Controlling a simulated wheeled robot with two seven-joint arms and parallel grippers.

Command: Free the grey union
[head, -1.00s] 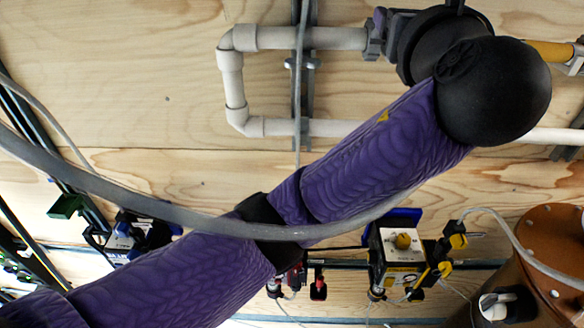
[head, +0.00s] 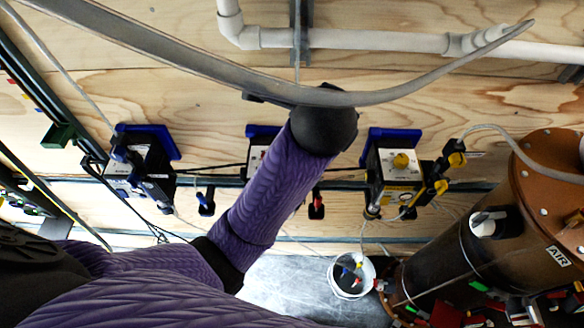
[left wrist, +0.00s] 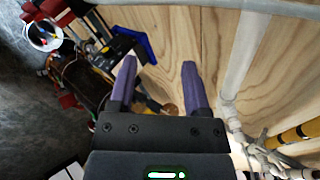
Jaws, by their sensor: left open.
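My left gripper (left wrist: 158,65) shows in the left wrist view with its two purple fingers apart and nothing between them. It faces the plywood wall. A grey, knobbly fitting (left wrist: 265,155), possibly the union, sits at the lower right of that view beside a yellow-and-black pipe (left wrist: 300,132). It is apart from the fingers, and its details are too small to tell. In the head view my left arm comes in from the lower left, and its gripper is not visible. No grey union can be clearly made out there. My right gripper is in neither view.
White pipe (head: 380,41) runs along the wall at the top, with an elbow at its left. Boxed devices with blue backs (head: 398,170) line the wall below. A brown AIR tank (head: 465,235) stands at right, near a white bucket (head: 352,292).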

